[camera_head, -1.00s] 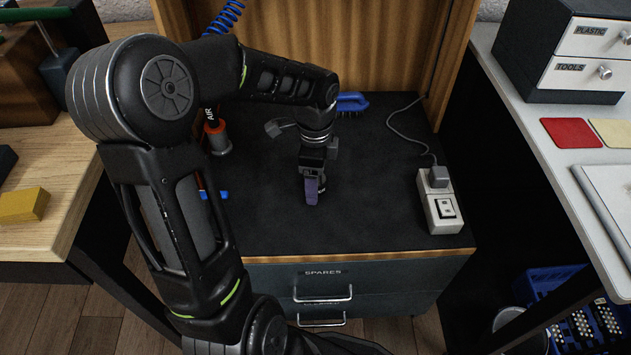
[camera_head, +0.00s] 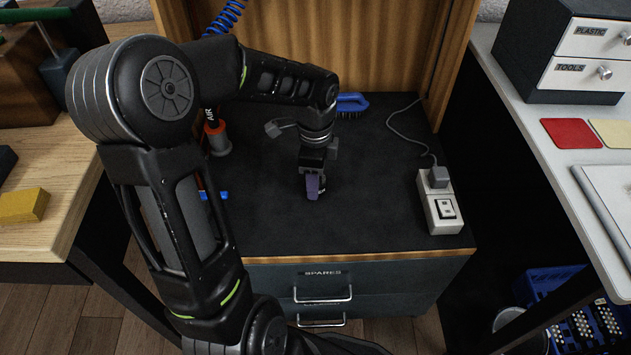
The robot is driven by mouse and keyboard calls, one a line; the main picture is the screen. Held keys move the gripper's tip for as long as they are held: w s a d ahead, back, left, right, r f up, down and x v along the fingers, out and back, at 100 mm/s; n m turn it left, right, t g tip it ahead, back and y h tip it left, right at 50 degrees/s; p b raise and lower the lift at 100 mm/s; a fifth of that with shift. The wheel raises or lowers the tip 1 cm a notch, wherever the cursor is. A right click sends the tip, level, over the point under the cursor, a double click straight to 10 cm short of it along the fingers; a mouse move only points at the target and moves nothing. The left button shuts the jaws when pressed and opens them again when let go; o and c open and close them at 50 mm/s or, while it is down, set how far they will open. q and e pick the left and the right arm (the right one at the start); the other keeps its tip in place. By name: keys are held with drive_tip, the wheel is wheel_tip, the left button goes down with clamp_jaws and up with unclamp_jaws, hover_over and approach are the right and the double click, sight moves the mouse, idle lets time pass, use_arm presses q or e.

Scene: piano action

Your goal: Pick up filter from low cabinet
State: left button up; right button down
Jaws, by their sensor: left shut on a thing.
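The low cabinet (camera_head: 380,225) has a dark top and a drawer labelled SPARES at its front. My left gripper (camera_head: 314,186) is over the middle of the cabinet top, pointing down. It is shut on a small purple piece (camera_head: 313,188), which I take to be the filter. The fingers hide part of the piece. I cannot tell whether it touches the top or is just above it. My right gripper is not in view.
A white switch box (camera_head: 441,212) with a grey plug and cable is at the cabinet's right. A blue brush (camera_head: 352,103) lies behind the gripper. An orange-collared air nozzle (camera_head: 217,137) stands at the left. The top's middle right is clear.

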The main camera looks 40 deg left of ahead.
use_arm(q)
drive_tip(key=shift+r, duration=0.1)
wheel_tip(320, 180, up, 10)
drive_tip(key=p, duration=0.4)
drive_tip(key=shift+w, duration=0.1)
idle(0.6)
